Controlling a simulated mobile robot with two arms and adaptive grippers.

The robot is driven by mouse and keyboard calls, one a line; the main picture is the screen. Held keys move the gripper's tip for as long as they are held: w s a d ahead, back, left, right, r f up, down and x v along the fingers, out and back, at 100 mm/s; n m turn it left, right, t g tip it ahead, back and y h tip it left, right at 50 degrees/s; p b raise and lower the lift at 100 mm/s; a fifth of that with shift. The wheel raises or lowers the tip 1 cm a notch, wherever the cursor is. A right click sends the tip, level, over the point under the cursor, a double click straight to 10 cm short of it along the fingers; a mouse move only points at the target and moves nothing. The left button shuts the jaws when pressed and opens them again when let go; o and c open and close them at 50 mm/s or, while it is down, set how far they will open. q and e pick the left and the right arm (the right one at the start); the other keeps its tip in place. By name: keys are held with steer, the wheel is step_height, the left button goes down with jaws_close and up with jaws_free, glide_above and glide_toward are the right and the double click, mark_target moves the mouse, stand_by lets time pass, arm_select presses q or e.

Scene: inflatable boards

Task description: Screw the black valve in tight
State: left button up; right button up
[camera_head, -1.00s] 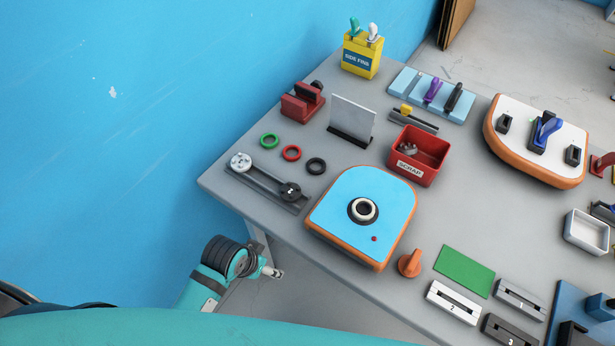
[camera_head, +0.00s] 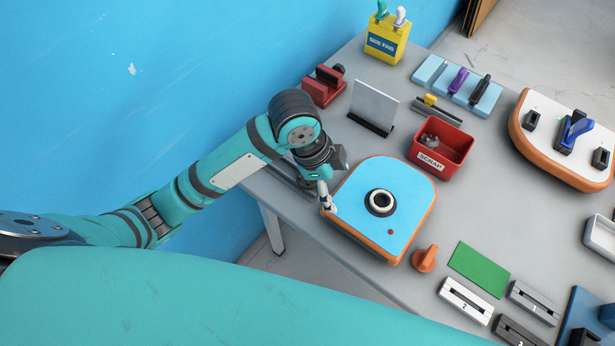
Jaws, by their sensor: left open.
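The blue-topped board (camera_head: 365,228) with an orange rim lies near the table's front edge. Its round valve seat (camera_head: 381,202), a black collar with a pale ring and dark hole, has nothing in it. My left gripper (camera_head: 328,203) is open and points down at the board's left edge, left of the seat. No black valve shows now; my left arm covers the rack (camera_head: 283,177) at the table's left corner, except for a small strip. I cannot tell whether the valve is still on that rack. My right gripper is not in view.
A red scrap bin (camera_head: 441,150) and an upright grey plate (camera_head: 373,106) stand behind the board. An orange knob (camera_head: 425,259) and a green pad (camera_head: 478,270) lie to its right. A white-topped orange board (camera_head: 565,140) is further right.

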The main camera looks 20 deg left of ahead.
arm_select(q)
steer(key=w+a+r+m+g+y, duration=0.1)
steer(key=w+a+r+m+y, duration=0.25)
steer(key=a+r+m, duration=0.35)
steer(key=shift+n, duration=0.7)
steer(key=f, duration=0.3)
steer(key=f+p, duration=0.1)
steer(key=f, duration=0.3)
steer(key=w+f+p, duration=0.1)
steer(key=f, duration=0.2)
steer(key=shift+d+f, duration=0.2)
steer(key=shift+d, duration=0.15)
step_height(320, 180, down, 5)
steer(key=shift+w+d+r+p, duration=0.1)
steer(key=shift+r+p, duration=0.1)
steer(key=shift+p, duration=0.5)
steer(key=shift+f, duration=0.55)
steer(key=c, duration=1.1)
steer(key=shift+c, duration=0.3)
